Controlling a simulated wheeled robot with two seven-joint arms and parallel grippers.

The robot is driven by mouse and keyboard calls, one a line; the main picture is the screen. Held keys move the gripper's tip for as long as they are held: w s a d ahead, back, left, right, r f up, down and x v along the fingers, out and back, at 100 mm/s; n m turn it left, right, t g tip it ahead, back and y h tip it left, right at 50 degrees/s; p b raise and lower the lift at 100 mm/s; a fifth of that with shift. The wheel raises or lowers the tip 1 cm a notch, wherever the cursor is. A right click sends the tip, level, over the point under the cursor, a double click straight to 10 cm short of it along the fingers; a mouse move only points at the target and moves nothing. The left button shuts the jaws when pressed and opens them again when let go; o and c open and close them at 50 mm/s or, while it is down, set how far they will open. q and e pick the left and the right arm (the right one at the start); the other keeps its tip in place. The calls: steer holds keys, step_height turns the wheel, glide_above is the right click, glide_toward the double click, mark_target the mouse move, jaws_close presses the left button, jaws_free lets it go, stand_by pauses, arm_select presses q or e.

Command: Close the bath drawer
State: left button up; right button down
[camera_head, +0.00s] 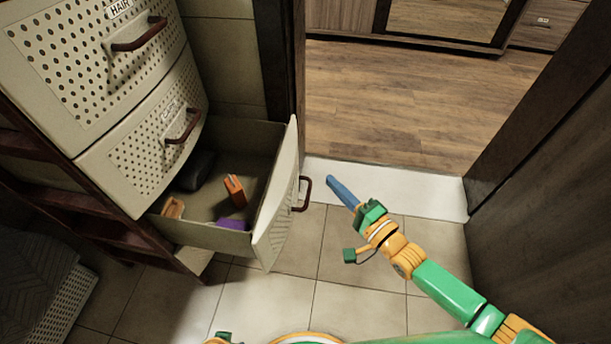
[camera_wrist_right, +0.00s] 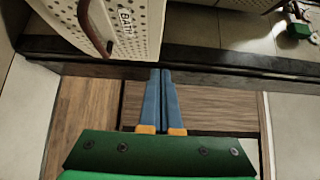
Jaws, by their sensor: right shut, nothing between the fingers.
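The bath drawer stands pulled out at the bottom of the cream drawer unit in the head view, its front panel (camera_head: 279,210) facing right. Its dark red handle (camera_head: 303,193) sticks out from the panel. In the right wrist view the panel, lettered BATH (camera_wrist_right: 128,22), and its handle (camera_wrist_right: 92,28) show at the upper left. My right gripper (camera_head: 332,181) is to the right of the handle, a little apart from it. Its blue fingers (camera_wrist_right: 160,74) are together and empty.
The drawer holds an orange item (camera_head: 235,190), a purple item (camera_head: 233,224) and a dark item (camera_head: 194,172). Two closed drawers (camera_head: 100,60) are above. A doorway with a white sill (camera_head: 420,187) is at the right. Tiled floor (camera_head: 262,300) in front is clear.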

mark_target(295, 160)
steer(key=w+a, duration=0.2)
steer(key=w+a+b, duration=0.1)
steer(key=w+a, duration=0.2)
steer(key=shift+a+f+b, duration=0.1)
steer(key=shift+a+b, duration=0.2)
arm_select(q)
steer(key=shift+w+d+r, duration=0.25)
steer(key=shift+w+r, duration=0.15)
steer(key=shift+w, duration=0.2)
steer(key=shift+w+d+r, duration=0.25)
steer(key=shift+w+r, duration=0.1)
steer(key=shift+w, duration=0.25)
arm_select(e)
steer(key=shift+a, duration=0.4)
